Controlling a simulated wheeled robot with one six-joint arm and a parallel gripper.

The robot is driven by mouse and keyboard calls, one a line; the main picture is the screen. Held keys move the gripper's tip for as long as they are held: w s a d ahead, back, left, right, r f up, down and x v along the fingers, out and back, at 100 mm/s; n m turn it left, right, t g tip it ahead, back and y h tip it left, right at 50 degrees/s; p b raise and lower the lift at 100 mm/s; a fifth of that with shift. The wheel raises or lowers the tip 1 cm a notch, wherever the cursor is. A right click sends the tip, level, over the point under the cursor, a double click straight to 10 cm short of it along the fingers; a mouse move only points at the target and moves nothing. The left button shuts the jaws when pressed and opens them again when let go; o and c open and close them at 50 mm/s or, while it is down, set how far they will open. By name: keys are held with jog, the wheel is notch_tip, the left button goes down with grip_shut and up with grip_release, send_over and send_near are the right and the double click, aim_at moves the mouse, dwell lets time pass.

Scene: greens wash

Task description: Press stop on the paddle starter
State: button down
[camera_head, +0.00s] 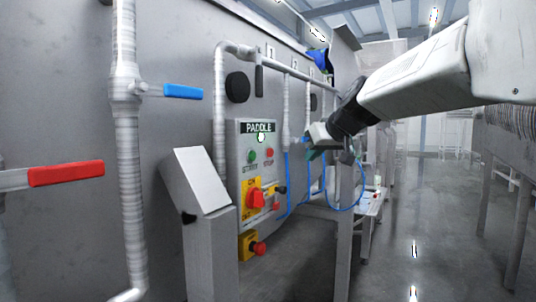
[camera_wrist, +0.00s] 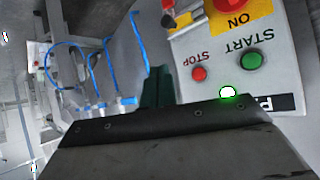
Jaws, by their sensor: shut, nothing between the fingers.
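The paddle starter (camera_head: 243,172) is a light grey panel on the wall, labelled PADDLE. It has a green START button (camera_head: 252,156) and a red STOP button (camera_head: 269,153), with a lit lamp (camera_head: 261,137) above them. A red and yellow rotary switch (camera_head: 255,199) sits below. In the wrist view the panel is upside down, with the STOP button (camera_wrist: 199,74) left of the START button (camera_wrist: 252,61) and the lamp (camera_wrist: 228,92) glowing green-white. My gripper (camera_head: 312,154) is shut and empty, to the right of the panel and apart from the STOP button. Its dark fingers (camera_wrist: 157,88) show in the wrist view.
A red and yellow emergency stop (camera_head: 255,247) is below the panel. A grey sloped-top post (camera_head: 197,180) stands to its left. Pipes carry a blue handle (camera_head: 183,91) and a red handle (camera_head: 66,173). Blue hoses (camera_head: 333,205) hang near my gripper. The aisle floor at right is clear.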

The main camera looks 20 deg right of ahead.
aim_at(270, 152)
jog(key=shift+w+d+r+n, duration=0.1)
jog(key=shift+w+r+n, duration=0.1)
jog(key=shift+n, duration=0.1)
jog(key=w+a, duration=0.5)
jog(key=w, duration=0.2)
jog(key=shift+a, duration=0.2)
dwell(0.3)
dwell(1.9)
jog(key=shift+w+a, duration=0.25)
jog(key=shift+w+a, duration=0.3)
jog(key=shift+w, duration=0.05)
dwell(0.8)
jog(key=shift+s+d, duration=0.5)
jog(key=shift+s, duration=0.2)
